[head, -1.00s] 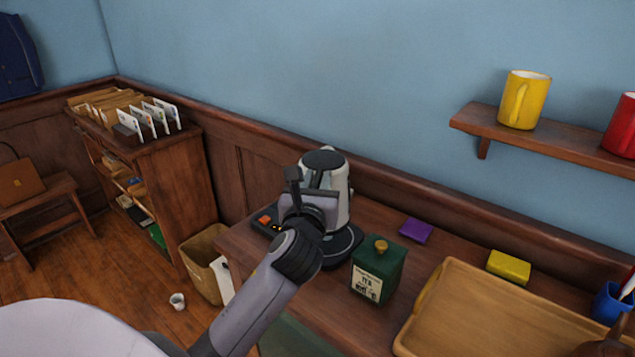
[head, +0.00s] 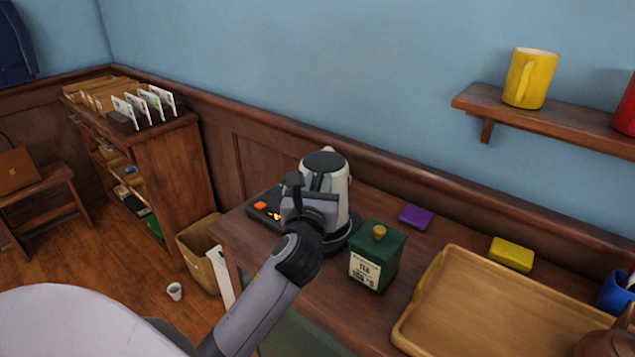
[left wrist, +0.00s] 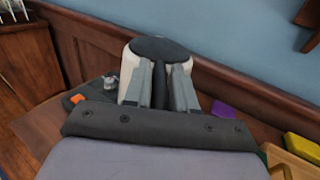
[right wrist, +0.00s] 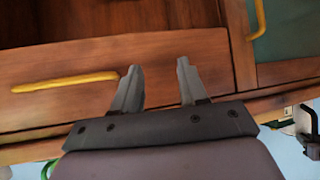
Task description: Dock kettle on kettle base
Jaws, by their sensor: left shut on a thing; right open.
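The kettle (head: 339,187) is white with a dark lid and stands upright at the left end of the wooden counter. My left gripper (head: 314,190) is shut on the kettle's dark handle; the left wrist view shows the fingers (left wrist: 160,85) on both sides of the handle (left wrist: 160,88). My right gripper (right wrist: 158,85) is open and empty, in front of wooden drawers.
A green tea tin (head: 377,258) stands close to the right of the base. A wooden tray (head: 450,262), a purple block (head: 416,217) and a yellow block (head: 511,254) lie farther right. A bin (head: 197,250) stands left of the counter.

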